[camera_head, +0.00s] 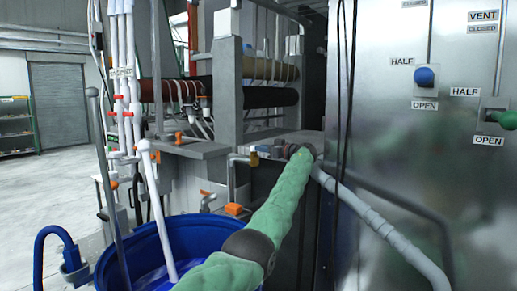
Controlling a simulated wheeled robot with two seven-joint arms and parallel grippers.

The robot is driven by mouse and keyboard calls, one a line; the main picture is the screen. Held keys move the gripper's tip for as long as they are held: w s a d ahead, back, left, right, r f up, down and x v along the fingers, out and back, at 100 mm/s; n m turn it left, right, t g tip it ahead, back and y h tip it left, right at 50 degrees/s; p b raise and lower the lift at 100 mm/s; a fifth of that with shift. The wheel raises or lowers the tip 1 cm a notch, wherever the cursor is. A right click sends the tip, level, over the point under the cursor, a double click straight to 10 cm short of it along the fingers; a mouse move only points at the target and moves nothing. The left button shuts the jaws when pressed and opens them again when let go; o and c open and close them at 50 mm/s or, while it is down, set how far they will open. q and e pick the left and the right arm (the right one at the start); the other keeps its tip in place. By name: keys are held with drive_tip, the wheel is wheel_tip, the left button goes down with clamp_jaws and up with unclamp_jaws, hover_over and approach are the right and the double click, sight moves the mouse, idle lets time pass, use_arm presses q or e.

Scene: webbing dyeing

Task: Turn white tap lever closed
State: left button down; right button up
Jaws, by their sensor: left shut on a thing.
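My left arm, in a green sleeve, reaches up from the bottom middle to the pipework behind the blue barrel. My left gripper (302,150) is at its far end, small and dark, against a fitting at the ledge. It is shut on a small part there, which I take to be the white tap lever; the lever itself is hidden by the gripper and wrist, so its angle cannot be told. My right gripper is not in view.
A blue barrel (190,235) with a white rod (157,210) stands at the lower left. A pale pipe (375,222) slopes down right of my arm. A steel panel (440,190) with a blue knob (424,76) and green knob (506,119) fills the right. Open floor lies far left.

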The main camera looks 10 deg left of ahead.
use_arm(q)
drive_tip(key=shift+r, duration=0.1)
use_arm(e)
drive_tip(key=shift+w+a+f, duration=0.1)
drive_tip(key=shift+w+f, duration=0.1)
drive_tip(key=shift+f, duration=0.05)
use_arm(q)
drive_tip(key=c, duration=1.2)
unclamp_jaws()
drive_tip(key=shift+d, duration=0.1)
drive_tip(key=v, duration=0.7)
drive_tip(key=shift+d, duration=0.35)
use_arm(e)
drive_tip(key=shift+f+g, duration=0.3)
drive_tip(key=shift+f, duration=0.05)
use_arm(q)
drive_tip(key=shift+s, duration=0.1)
